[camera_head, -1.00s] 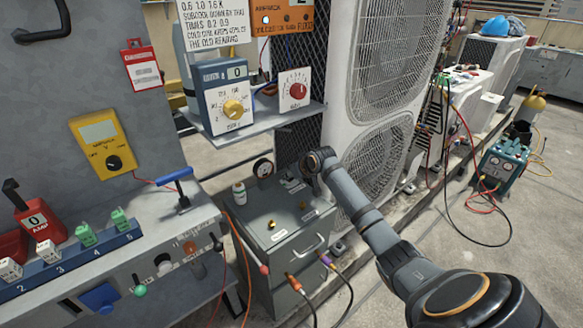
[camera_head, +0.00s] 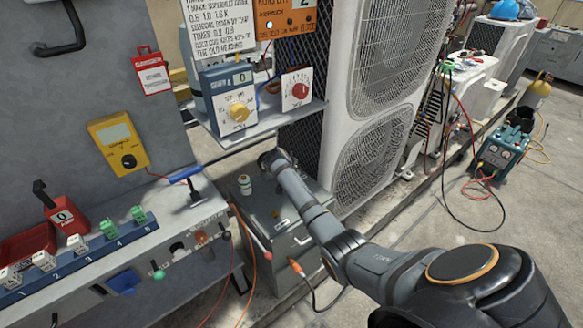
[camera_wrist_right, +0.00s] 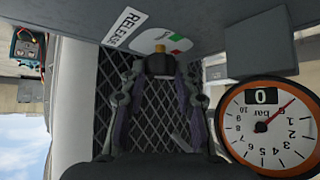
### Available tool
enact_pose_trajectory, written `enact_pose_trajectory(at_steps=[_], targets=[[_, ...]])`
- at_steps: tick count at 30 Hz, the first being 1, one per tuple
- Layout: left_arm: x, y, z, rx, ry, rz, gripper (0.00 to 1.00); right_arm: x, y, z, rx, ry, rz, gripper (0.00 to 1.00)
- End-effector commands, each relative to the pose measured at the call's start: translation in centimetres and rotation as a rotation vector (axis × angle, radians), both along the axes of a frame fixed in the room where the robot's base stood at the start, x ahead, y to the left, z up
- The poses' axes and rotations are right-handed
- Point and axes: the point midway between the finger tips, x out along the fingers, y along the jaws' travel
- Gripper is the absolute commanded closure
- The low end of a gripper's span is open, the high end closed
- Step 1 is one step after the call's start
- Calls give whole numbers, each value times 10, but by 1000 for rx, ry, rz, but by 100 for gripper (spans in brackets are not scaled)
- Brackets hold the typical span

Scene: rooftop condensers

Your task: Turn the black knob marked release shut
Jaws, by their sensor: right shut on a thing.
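The black knob (camera_wrist_right: 160,65) shows in the right wrist view. It has a brass tip and sits in front of a grey panel, beside a white label reading RELEASE (camera_wrist_right: 125,30). A pale round dial plate (camera_wrist_right: 165,40) with green and red marks is behind it. My right gripper (camera_wrist_right: 158,78) is shut on the knob, with a finger on each side. In the head view my right arm reaches in from the lower right to the grey cabinet (camera_head: 272,215), hiding the knob and the gripper. My left gripper is not in view.
A round gauge (camera_wrist_right: 268,125) with an orange rim stands close to my right gripper. A grey block (camera_wrist_right: 268,45) juts out nearby. In the head view a shelf with a blue meter (camera_head: 228,95) hangs above the cabinet, and a white condenser (camera_head: 385,100) stands behind it.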

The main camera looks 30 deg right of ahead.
Motion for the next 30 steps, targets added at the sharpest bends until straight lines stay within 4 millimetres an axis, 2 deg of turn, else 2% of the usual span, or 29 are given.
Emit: enact_pose_trajectory(at_steps=[3, 12, 30], targets=[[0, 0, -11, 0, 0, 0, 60, 2, 1, -3, 1, -2, -77, 100], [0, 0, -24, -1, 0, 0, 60, 3, 2, -1, 0, -2, -208, 100], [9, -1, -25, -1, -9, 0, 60, 3, 2, 0, 1, -1, -246, 100]])
